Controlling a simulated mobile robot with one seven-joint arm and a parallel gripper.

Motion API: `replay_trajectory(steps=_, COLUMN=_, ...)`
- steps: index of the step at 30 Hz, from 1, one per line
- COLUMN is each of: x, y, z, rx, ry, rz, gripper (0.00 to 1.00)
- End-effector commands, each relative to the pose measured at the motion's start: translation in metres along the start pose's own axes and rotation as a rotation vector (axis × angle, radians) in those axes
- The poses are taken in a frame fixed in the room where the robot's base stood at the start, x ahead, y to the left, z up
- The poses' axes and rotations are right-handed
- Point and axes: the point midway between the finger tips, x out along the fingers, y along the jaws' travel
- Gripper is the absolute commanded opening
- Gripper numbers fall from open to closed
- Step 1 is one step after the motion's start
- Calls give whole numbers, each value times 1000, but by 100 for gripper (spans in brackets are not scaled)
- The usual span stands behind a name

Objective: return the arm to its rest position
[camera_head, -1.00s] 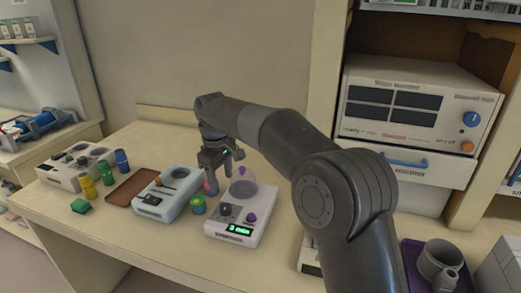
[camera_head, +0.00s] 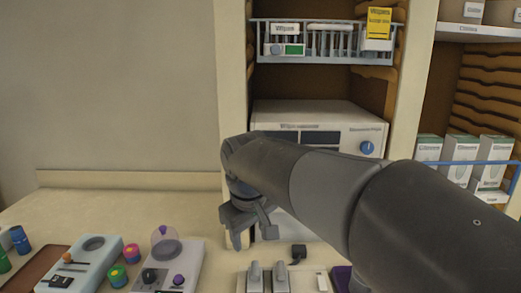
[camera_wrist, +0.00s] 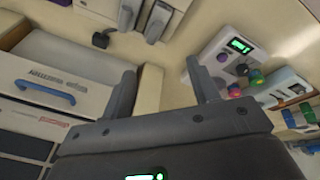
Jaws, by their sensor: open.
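My gripper (camera_head: 247,232) is open and empty. In the head view it hangs above the counter, to the right of the white device with a clear dome (camera_head: 165,243) and in front of the big white instrument. In the wrist view its two fingers (camera_wrist: 160,92) stand apart with nothing between them. My arm reaches in from the right of the head view and hides part of the big white instrument (camera_head: 365,148).
The counter (camera_head: 130,207) has free room at the back left. A light-blue device (camera_head: 90,265), small coloured jars (camera_head: 117,276) and a device with two grey upright parts (camera_head: 267,279) stand along its front. A wire rack (camera_head: 322,50) and shelved boxes (camera_head: 462,158) are behind.

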Motion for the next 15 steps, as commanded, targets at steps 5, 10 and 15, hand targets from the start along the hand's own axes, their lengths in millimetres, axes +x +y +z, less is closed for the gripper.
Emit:
replay_trajectory(steps=5, x=-9, y=21, z=68, rx=175, ry=42, rz=32, gripper=55)
replay_trajectory(steps=10, x=-8, y=29, z=131, rx=343, ry=87, rz=53, gripper=55)
replay_trajectory(steps=15, x=0, y=28, z=190, rx=505, ry=138, rz=67, gripper=55)
